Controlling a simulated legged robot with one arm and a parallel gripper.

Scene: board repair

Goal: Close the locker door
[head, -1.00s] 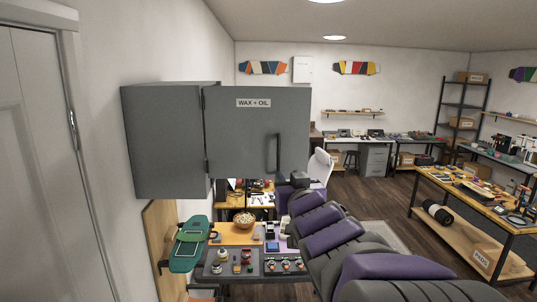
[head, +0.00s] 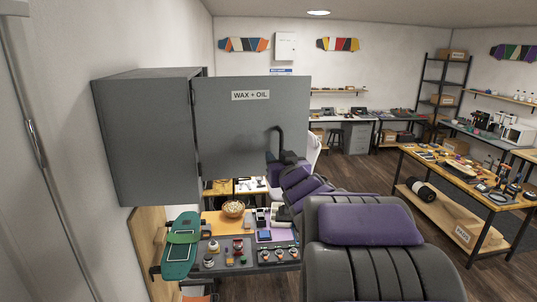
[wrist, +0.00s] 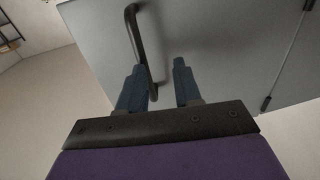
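The grey wall locker (head: 145,140) hangs on the left wall. Its door (head: 240,110), labelled "WAX + OIL", stands open, swung out to the right from hinges at the locker's front edge. The dark bar handle (head: 281,138) is near the door's free edge, and my gripper (head: 288,158) is at its lower part. In the wrist view, my gripper (wrist: 160,80) is open, its two blue-grey fingers apart and pointing at the door (wrist: 220,50). The handle (wrist: 137,35) passes by the left fingertip, its lower end between the fingers. Contact cannot be told.
Below the locker is a bench (head: 225,262) with small parts and a bowl (head: 233,208). A green skateboard deck (head: 181,245) leans at its left. A wooden worktable (head: 470,180) stands at the right. The floor (head: 345,180) between is clear.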

